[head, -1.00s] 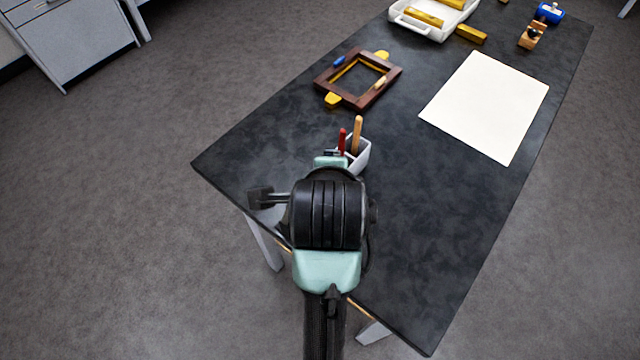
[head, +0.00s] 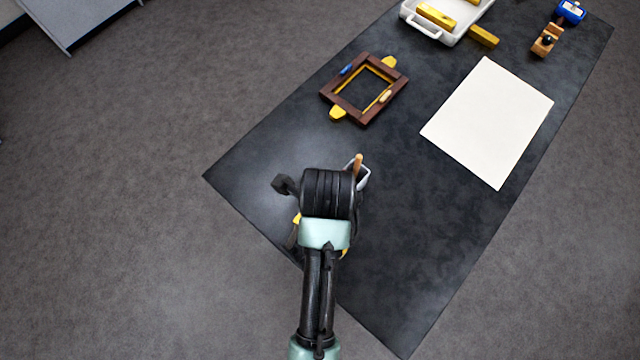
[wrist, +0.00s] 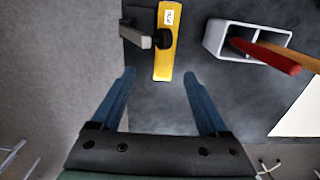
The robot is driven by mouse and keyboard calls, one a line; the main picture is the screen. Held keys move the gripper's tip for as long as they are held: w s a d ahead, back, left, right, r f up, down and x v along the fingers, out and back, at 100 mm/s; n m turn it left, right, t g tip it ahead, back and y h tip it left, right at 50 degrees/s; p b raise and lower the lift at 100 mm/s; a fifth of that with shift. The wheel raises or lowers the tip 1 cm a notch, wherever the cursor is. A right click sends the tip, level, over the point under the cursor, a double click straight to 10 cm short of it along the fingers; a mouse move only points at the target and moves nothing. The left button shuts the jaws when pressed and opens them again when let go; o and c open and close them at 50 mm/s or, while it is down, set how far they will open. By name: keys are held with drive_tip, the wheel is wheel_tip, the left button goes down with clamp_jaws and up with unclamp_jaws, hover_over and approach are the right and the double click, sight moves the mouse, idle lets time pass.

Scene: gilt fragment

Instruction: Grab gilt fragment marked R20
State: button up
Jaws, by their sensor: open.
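A flat gilt fragment (wrist: 164,58) with a small white label lies on the dark table in the wrist view. The label's print is too small to read surely. A grey bar with a dark round end (wrist: 150,38) lies against its left side and partly over it. My gripper (wrist: 159,74) is open and empty, its two blue fingers apart, with the fragment's near end between and just beyond the fingertips. In the head view my arm covers most of this fragment; a yellow piece (head: 296,229) shows beside the arm.
A white holder (wrist: 215,38) with red and orange handles stands right of the fragment. A brown frame (head: 364,88), a white sheet (head: 487,122) and a white tray (head: 408,14) with gilt pieces lie farther back. The table edge is close on the left.

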drive_tip(key=f, duration=0.3)
drive_tip(key=shift+w, duration=0.25)
drive_tip(key=shift+d+f+p, duration=0.15)
drive_tip(key=shift+f+p, duration=0.1)
drive_tip(key=shift+f, duration=1.05)
drive_tip(key=shift+d+f+p, duration=0.15)
drive_tip(key=shift+f+p, duration=0.1)
drive_tip(key=shift+f, duration=1.05)
clamp_jaws()
